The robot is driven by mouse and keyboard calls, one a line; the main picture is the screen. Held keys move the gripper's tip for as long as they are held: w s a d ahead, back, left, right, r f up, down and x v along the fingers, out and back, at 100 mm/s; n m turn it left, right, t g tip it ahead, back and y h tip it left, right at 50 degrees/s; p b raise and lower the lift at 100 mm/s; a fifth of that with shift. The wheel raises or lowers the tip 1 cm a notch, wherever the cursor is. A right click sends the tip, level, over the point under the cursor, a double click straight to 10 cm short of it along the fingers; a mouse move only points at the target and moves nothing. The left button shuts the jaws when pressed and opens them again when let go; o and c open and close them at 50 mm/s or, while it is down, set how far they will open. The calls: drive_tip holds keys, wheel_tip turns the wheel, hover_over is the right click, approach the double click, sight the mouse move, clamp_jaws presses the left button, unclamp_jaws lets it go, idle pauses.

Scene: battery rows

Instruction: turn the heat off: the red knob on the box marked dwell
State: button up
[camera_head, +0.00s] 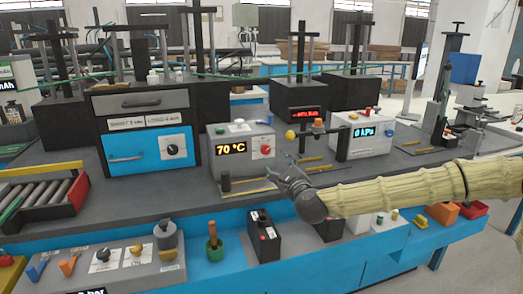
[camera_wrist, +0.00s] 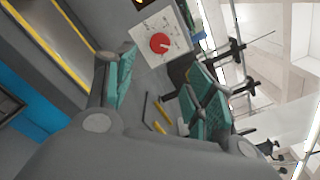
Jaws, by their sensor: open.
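A grey box (camera_head: 215,165) stands on the bench with a "70 °C" display (camera_head: 231,148) and a red knob (camera_head: 265,150) on a white plate at its front right. I cannot read the word dwell on it. The red knob (camera_wrist: 160,43) also shows in the wrist view, on its white plate (camera_wrist: 172,28), beyond and between the fingers near the top. My gripper (camera_head: 283,167) is open and empty, just right of and below the knob, apart from it. Its teal-padded fingers (camera_wrist: 164,88) are spread in the wrist view.
A white box (camera_head: 358,145) reading "0 kPa" stands right of the grey box. A grey and blue cabinet (camera_head: 119,151) with a black dial (camera_head: 173,149) stands left. Yellow-edged strips (camera_head: 240,192) lie on the bench before the grey box.

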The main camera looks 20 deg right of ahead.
sight(267, 151)
drive_tip(key=w, duration=0.6)
drive_tip(key=w+a, duration=0.1)
drive_tip(key=w, duration=0.3)
drive_tip(key=shift+r+p, duration=0.15)
drive_tip(key=shift+p, duration=0.2)
drive_tip(key=shift+w, duration=0.3)
drive_tip(key=shift+d, duration=0.1)
drive_tip(key=c, duration=0.9)
drive_tip(key=shift+d, duration=0.25)
drive_tip(key=shift+c, duration=0.6)
drive_tip(key=shift+a, duration=0.2)
